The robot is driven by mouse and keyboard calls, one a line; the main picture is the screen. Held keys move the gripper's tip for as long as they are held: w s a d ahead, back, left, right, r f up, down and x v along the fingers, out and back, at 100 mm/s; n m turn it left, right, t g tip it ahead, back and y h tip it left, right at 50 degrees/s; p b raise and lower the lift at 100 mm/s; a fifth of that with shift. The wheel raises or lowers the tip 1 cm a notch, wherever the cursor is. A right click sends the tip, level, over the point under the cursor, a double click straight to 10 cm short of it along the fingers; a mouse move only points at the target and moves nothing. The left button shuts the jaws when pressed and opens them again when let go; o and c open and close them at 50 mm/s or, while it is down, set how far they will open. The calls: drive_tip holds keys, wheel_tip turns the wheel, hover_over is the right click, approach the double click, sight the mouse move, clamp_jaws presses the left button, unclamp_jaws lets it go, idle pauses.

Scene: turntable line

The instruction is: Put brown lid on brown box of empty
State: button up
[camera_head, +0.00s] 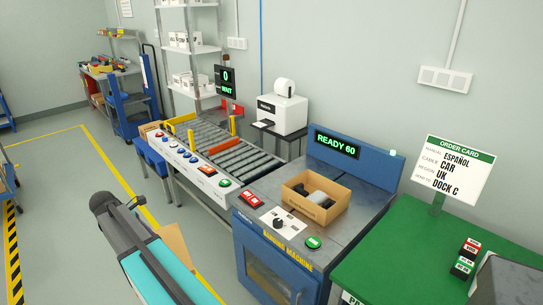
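An open brown cardboard box (320,213) stands on the steel top of the blue banding machine. Inside it lie a dark item (303,189) and light grey items (319,198), so it does not look empty. A flat-looking brown piece (178,248) shows low at the left, partly hidden behind my teal and black arm. I cannot tell if it is a lid or part of another box. My gripper's fingers cannot be made out; only arm links show at the lower left.
The banding machine (267,258) reads "READY 60". A roller conveyor (230,150) with a button panel lies left of it. A green table (385,262) with an order card (455,172) and buttons stands right. A white printer (282,113) is behind. Open floor (60,190) lies left.

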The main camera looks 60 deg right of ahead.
drive_tip(key=s+d+r+n+p, duration=0.1)
drive_tip(key=s+d+r, duration=0.25)
drive_tip(key=d, duration=0.75)
drive_tip(key=s+d+r+p, duration=0.15)
drive_tip(key=s+d, duration=0.25)
drive_tip(key=d, duration=0.7)
drive_tip(key=s+d+r+n+p, duration=0.1)
drive_tip(key=s+d+r, duration=0.2)
drive_tip(key=d, duration=0.7)
drive_tip(key=s+d+r+p, duration=0.1)
drive_tip(key=s+d+r, duration=0.2)
drive_tip(key=s+d, duration=0.5)
drive_tip(key=s+d+r+p, duration=0.1)
drive_tip(key=s+d+r, duration=0.2)
drive_tip(key=s+d, duration=0.5)
drive_tip(key=s+d+r+n+t+p, duration=0.1)
drive_tip(key=s+d+r, duration=0.2)
drive_tip(key=s+d, duration=0.5)
drive_tip(key=shift+s, duration=0.6)
wheel_tip(320, 180, down, 6)
drive_tip(key=b, duration=0.3)
